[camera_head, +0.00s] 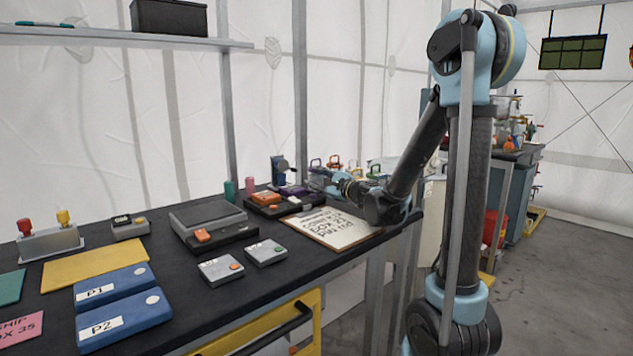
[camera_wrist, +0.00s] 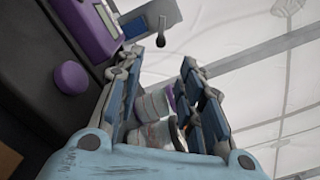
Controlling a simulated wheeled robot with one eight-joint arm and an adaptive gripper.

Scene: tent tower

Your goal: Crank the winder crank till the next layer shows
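The winder crank is a small dark handle (camera_wrist: 160,40) on a thin arm beside a blue-grey block (camera_wrist: 133,26) in the wrist view. In the head view the blue block (camera_head: 277,168) stands at the bench's far end, with the handle (camera_head: 284,164) at its side. A purple housing (camera_wrist: 90,32) with a purple round knob (camera_wrist: 70,77) is beside it. My gripper (camera_wrist: 160,60) has its two fingers apart, with the handle just beyond the tips. It does not look gripped. Pale banded cylinders (camera_wrist: 152,105) show between the fingers; how near they are is unclear.
The dark bench (camera_head: 170,290) carries a clipboard with a written sheet (camera_head: 330,228) below my gripper. A grey device (camera_head: 208,218), an orange-topped device (camera_head: 268,200), small button boxes (camera_head: 266,252) and blue boxes (camera_head: 122,322) stand to the left.

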